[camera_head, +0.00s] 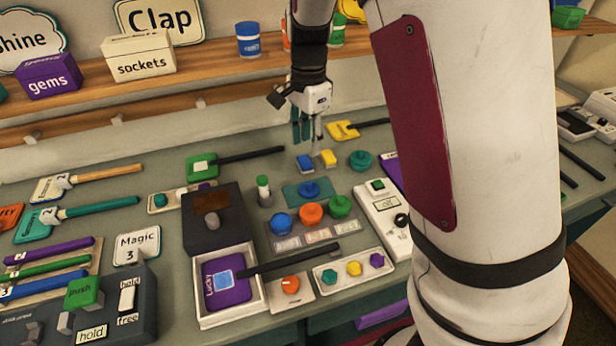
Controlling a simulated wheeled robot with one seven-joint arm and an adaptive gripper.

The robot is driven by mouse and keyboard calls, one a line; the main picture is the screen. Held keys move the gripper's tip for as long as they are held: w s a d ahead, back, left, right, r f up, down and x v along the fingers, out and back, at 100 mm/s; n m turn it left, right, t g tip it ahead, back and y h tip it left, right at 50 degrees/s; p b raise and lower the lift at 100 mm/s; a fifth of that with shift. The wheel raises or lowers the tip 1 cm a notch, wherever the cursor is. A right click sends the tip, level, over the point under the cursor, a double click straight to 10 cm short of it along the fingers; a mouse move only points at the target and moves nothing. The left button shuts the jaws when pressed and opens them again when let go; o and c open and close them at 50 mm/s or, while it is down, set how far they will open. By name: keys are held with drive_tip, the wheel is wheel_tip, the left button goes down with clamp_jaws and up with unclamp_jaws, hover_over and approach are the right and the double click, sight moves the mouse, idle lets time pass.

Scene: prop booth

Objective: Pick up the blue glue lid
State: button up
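Two round blue lid-like pieces with knobs stand on the counter. One blue piece (281,224) is at the left of a row with an orange one (311,213) and a green one (340,206). The small label plates in front of them are too small to read, so I cannot tell which blue piece is the glue lid. The other blue piece (309,189) is on a teal mat (291,195) just behind the row. My gripper (306,143) points down behind both, apart from them. Its fingertips are small here, and I see nothing held.
A blue block (305,163) and a yellow block (328,159) lie just below my gripper. A teal knobbed piece (361,160) and a green-capped bottle (263,190) stand nearby. A dark box (213,221) is at left. My arm hides much of the right side.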

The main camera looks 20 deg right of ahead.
hover_over(309, 184)
wheel_tip(309, 184, down, 9)
drive_tip(key=shift+s+a+f, duration=0.1)
drive_tip(key=shift+s+f, duration=0.05)
drive_tip(key=shift+f, duration=2.3)
clamp_jaws()
